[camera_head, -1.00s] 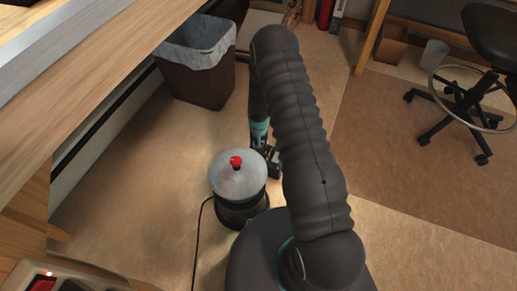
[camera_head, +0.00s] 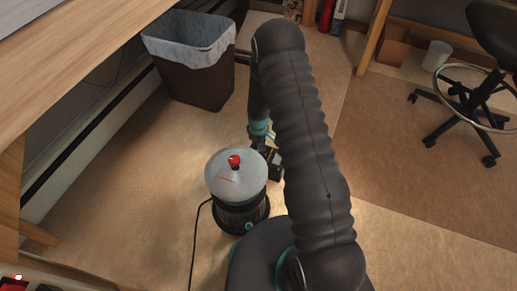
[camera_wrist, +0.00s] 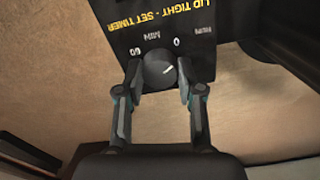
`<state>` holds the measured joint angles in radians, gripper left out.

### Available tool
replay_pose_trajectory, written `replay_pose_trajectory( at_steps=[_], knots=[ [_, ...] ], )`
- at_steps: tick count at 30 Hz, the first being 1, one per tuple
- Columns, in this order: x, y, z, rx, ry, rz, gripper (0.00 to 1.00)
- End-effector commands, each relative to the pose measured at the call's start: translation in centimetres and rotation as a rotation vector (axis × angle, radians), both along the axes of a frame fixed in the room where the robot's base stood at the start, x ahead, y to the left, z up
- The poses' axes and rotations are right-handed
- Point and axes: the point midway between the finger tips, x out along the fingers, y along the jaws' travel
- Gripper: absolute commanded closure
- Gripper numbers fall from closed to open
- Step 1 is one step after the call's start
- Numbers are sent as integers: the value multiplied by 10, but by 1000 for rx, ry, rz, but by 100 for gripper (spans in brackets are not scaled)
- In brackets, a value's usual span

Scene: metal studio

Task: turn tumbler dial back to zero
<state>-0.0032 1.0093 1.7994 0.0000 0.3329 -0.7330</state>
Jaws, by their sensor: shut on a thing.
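The tumbler (camera_head: 222,181) stands on the floor in the head view, with a pale round lid, a red knob on top and a dark body. In the wrist view, its dark panel (camera_wrist: 120,20) shows upside-down yellow lettering and the marks 60, MIN, 0 and RUN. The round dark dial (camera_wrist: 158,62) sits below these marks. My gripper (camera_wrist: 161,80) is shut on the dial, one finger on each side. In the head view my arm partly hides the gripper beside the tumbler.
A brown bin (camera_head: 195,82) with a pale liner stands behind the tumbler. A wooden bench (camera_head: 75,85) runs along the left. A black cord (camera_head: 194,235) trails on the floor left of the tumbler. A wheeled stool (camera_head: 470,100) stands at the right.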

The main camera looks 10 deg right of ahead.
Motion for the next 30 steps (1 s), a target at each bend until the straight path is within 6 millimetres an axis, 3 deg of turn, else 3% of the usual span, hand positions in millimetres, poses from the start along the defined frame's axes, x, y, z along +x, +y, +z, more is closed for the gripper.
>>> replay_pose_trajectory(
  at_steps=[12,27,28,30],
  knots=[
    [-1,0,-1,0,1,158,98],
    [-1,0,0,0,1,171,98],
    [-1,0,0,0,1,171,56],
    [-1,0,0,0,1,171,38]
  ],
)
